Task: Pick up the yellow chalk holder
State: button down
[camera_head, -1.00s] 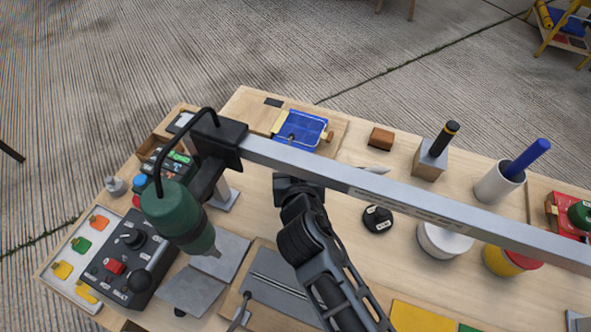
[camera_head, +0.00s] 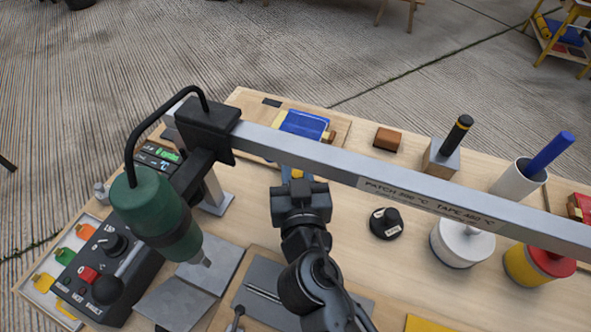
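My gripper (camera_head: 298,182) is in the middle of the table, seen from behind. Its fingertips are hidden by its own body, so I cannot tell whether it is open or shut. A small yellow patch (camera_head: 297,174), with blue beside it, shows just beyond the gripper. It may be the yellow chalk holder, but too little shows to be sure, or to tell whether the gripper touches it.
A long grey beam (camera_head: 400,191) crosses above the table, with a green heat tool (camera_head: 155,215) at its left. A black knob (camera_head: 386,223), a white round container (camera_head: 462,243) and a red-topped yellow tin (camera_head: 535,262) stand right. A brown block (camera_head: 387,139) lies at the back.

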jog(key=r, duration=0.2)
jog(key=s+r, duration=0.1)
jog(key=r, duration=0.1)
jog(key=r+p, duration=0.1)
jog(key=r, duration=0.1)
jog(key=shift+s+d, duration=0.1)
jog(key=shift+s, duration=0.15)
jog(key=s+d+r+g+b, duration=0.1)
jog(key=s, duration=0.9)
jog(key=s+d+g+b, duration=0.1)
jog(key=s+g, duration=0.1)
jog(key=s, duration=0.9)
jog(key=shift+d+r, duration=0.35)
jog(key=shift+r, duration=0.05)
